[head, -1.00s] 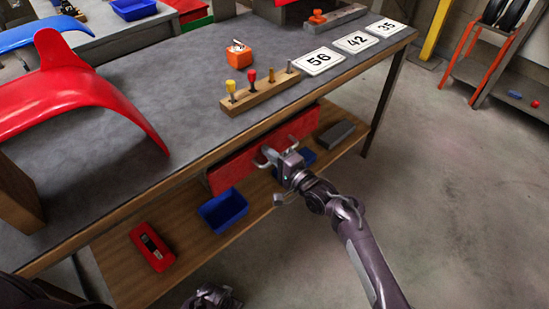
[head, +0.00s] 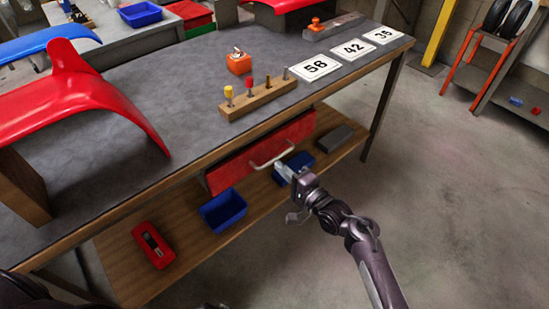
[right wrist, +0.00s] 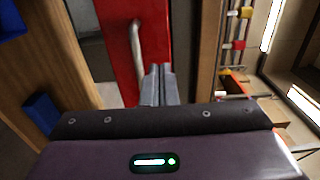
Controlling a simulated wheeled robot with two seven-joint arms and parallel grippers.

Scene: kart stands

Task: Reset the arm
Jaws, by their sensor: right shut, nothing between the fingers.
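My right gripper (head: 284,172) is in front of the workbench, just off the red drawer (head: 235,164) under the tabletop. Its fingers are shut with nothing between them. The drawer's pale bar handle (head: 271,154) is a little up and left of the fingertips, apart from them. In the right wrist view the shut fingers (right wrist: 158,78) point at the red drawer front (right wrist: 112,55), and the handle (right wrist: 137,45) runs to their left. My left gripper cannot be made out; only a dark part of my body shows at the bottom left of the head view.
The lower shelf holds a blue bin (head: 223,210), another blue bin (head: 297,165), a red case (head: 153,245) and a grey block (head: 335,138). On the bench are a red fender (head: 80,95), a wooden tool rack (head: 258,100) and number plates (head: 315,67).

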